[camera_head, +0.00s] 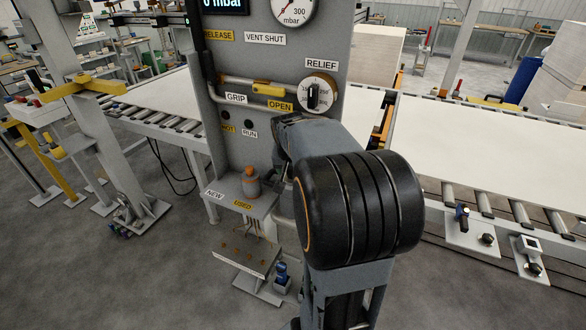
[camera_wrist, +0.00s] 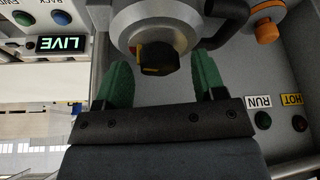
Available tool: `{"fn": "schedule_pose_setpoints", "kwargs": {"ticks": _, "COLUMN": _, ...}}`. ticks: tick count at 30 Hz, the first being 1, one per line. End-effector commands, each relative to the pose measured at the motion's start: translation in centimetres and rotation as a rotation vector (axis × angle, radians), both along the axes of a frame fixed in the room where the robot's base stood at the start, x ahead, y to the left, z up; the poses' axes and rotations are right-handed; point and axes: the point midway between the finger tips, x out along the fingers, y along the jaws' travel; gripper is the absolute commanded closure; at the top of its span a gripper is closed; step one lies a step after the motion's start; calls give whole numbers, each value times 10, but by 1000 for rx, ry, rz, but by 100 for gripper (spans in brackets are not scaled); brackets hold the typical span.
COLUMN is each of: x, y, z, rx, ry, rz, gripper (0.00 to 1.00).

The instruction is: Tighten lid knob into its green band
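In the wrist view, a dark lid knob (camera_wrist: 158,58) sits on the face of a round grey metal body (camera_wrist: 155,18), with a small orange-yellow patch at its left edge. My gripper (camera_wrist: 162,66) is open, with one green finger on each side of the knob. There is a visible gap between each finger and the knob. The fingertips reach close to the grey body; whether they touch it I cannot tell. No green band on the lid can be made out.
A grey panel (camera_head: 235,150) with the RELIEF dial (camera_head: 317,94) and a pipe stands close behind my arm. Roller conveyors with white sheets (camera_head: 480,145) lie on both sides.

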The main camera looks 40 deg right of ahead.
Motion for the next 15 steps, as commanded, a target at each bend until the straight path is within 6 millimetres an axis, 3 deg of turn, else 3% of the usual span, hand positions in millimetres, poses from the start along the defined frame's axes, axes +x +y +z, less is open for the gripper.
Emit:
{"fn": "schedule_pose_setpoints", "kwargs": {"ticks": 10, "x": -1, "y": 1, "z": 3, "rx": 0, "ry": 1, "rz": 1, "gripper": 33}}
{"fn": "schedule_pose_setpoints", "kwargs": {"ticks": 15, "x": -7, "y": 7, "z": 24, "rx": -2, "ry": -4, "rz": 2, "gripper": 33}}
